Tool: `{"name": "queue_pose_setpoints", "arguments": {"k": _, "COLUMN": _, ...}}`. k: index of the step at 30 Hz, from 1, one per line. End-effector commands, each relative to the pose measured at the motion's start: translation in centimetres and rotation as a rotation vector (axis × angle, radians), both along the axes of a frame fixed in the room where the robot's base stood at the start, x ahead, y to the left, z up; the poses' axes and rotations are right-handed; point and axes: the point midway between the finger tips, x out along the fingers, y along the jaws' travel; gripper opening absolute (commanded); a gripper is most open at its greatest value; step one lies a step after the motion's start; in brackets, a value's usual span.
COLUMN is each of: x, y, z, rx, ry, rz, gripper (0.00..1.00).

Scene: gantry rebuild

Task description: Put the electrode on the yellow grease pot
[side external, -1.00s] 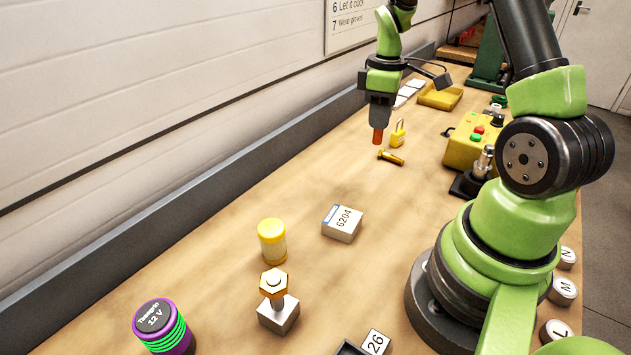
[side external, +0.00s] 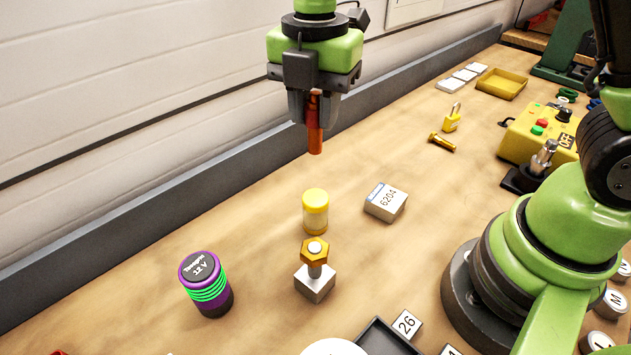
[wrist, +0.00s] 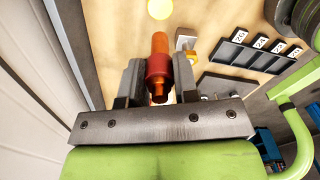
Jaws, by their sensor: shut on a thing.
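My gripper (side external: 314,118) is shut on the electrode (side external: 315,138), a copper-orange cylinder that hangs upright below the jaws. The electrode also shows between the fingers in the wrist view (wrist: 158,62). The yellow grease pot (side external: 315,212), with a yellow lid and a pale body, stands on the bench below the electrode in the side view, with a clear gap between them. In the wrist view the round yellow lid (wrist: 160,8) is at the top edge, partly cut off, beyond the electrode's end.
A brass nut on a pale block (side external: 315,272) stands in front of the pot. A purple 12 V can (side external: 206,284) is at left, a 6204 box (side external: 386,201) at right. A yellow padlock (side external: 452,118) and brass bolt (side external: 441,142) lie farther back. The wall is at left.

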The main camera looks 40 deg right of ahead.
Motion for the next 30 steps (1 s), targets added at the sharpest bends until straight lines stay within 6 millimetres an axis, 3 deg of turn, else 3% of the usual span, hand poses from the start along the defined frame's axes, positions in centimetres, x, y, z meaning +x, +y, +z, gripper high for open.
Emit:
{"name": "queue_pose_setpoints", "arguments": {"k": 4, "x": -0.1, "y": 0.0, "z": -3.1, "rx": -0.002, "ry": 0.008, "rz": 0.001, "gripper": 0.00}}
{"name": "queue_pose_setpoints", "arguments": {"k": 15, "x": -0.1, "y": -0.1, "z": -7.9, "rx": -0.001, "ry": 0.006, "rz": -0.002, "gripper": 0.00}}
{"name": "queue_pose_setpoints", "arguments": {"k": 29, "x": 0.0, "y": -0.1, "z": -8.9, "rx": -0.001, "ry": 0.002, "rz": -0.004, "gripper": 0.00}}
{"name": "queue_pose_setpoints", "arguments": {"k": 30, "x": 0.0, "y": -0.1, "z": -8.9, "rx": 0.000, "ry": 0.001, "rz": -0.004, "gripper": 0.35}}
